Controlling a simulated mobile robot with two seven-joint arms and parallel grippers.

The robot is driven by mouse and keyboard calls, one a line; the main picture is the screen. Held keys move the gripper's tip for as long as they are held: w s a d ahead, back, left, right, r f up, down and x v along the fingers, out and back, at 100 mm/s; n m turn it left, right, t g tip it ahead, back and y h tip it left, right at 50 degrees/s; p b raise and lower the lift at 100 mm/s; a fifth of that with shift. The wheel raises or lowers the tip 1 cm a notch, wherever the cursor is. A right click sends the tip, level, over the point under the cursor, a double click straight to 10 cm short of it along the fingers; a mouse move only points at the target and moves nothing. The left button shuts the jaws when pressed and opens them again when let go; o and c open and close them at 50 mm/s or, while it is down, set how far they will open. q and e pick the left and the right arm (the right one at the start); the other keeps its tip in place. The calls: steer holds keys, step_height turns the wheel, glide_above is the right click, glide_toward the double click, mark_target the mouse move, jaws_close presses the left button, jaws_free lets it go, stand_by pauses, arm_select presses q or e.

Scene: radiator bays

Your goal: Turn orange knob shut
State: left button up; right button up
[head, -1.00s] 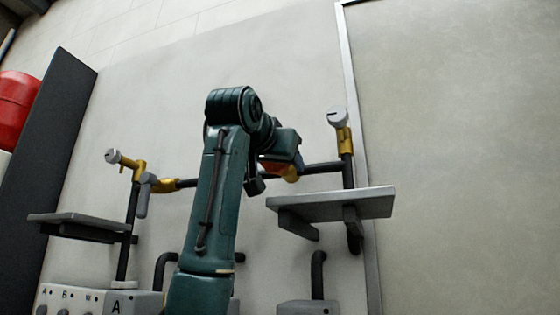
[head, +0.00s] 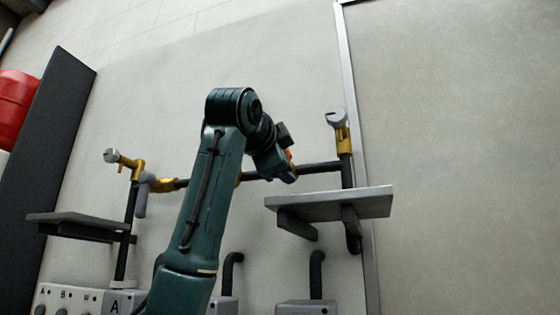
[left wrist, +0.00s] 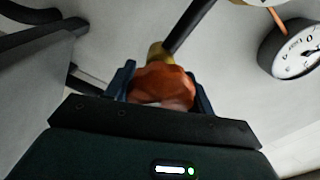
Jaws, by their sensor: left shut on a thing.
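The orange knob (left wrist: 160,82) sits on a brass fitting (left wrist: 158,52) at the end of a black pipe. My left gripper (left wrist: 163,90) is shut on the knob, with one blue finger on each side of it. In the head view a small piece of the orange knob (head: 288,154) shows beside my left gripper (head: 288,170). My arm and wrist hide most of the knob and its fitting there. My right gripper is not in view.
A horizontal black pipe (head: 318,168) runs behind my arm. Brass valves with grey caps stand left (head: 125,160) and right (head: 341,132). Grey shelves jut out at left (head: 75,218) and right (head: 335,202). A round gauge (left wrist: 296,50) is near the knob.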

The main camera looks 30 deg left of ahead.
arm_select(q)
steer(key=m, duration=0.3)
steer(key=shift+f+m, duration=0.1)
steer(key=shift+m, duration=0.3)
steer(key=m, duration=0.3)
steer(key=shift+m, duration=0.3)
steer(key=m, duration=0.6)
steer(key=shift+f, duration=0.15)
steer(key=m, duration=0.7)
steer(key=shift+a+m, duration=0.1)
steer(key=shift+m, duration=0.2)
steer(key=m, duration=0.4)
steer(key=shift+a+m, duration=0.1)
steer(key=shift+m, duration=1.4)
steer(key=o, duration=1)
